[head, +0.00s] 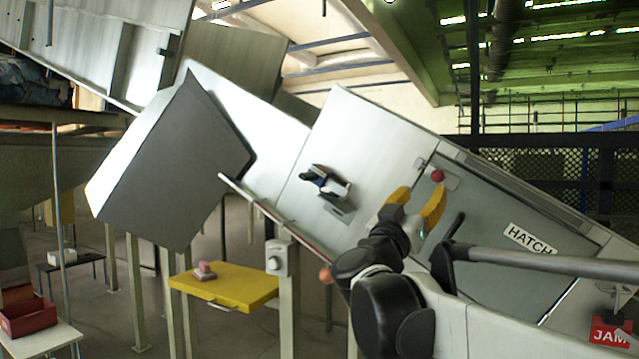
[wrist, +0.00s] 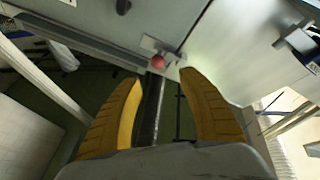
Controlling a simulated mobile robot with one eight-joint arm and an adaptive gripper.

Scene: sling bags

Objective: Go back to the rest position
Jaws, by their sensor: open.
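My gripper (head: 418,207) has yellow fingers that stand apart with nothing between them. In the head view it is in front of the grey hatch panel (head: 475,225), just left of and below a red ball-shaped knob (head: 437,175). In the wrist view my gripper (wrist: 160,85) is open and empty, and the red knob (wrist: 158,62) shows beyond the fingertips, apart from them as far as I can tell. My black and grey arm reaches up from the lower right of the head view.
A sloping white machine (head: 345,135) with a "HATCH" label (head: 530,239) fills the middle. A dark latch-like fitting (head: 325,181) sticks out from it. A yellow shelf (head: 225,284) holds a small pink block (head: 204,270). A red bin (head: 27,318) stands at lower left.

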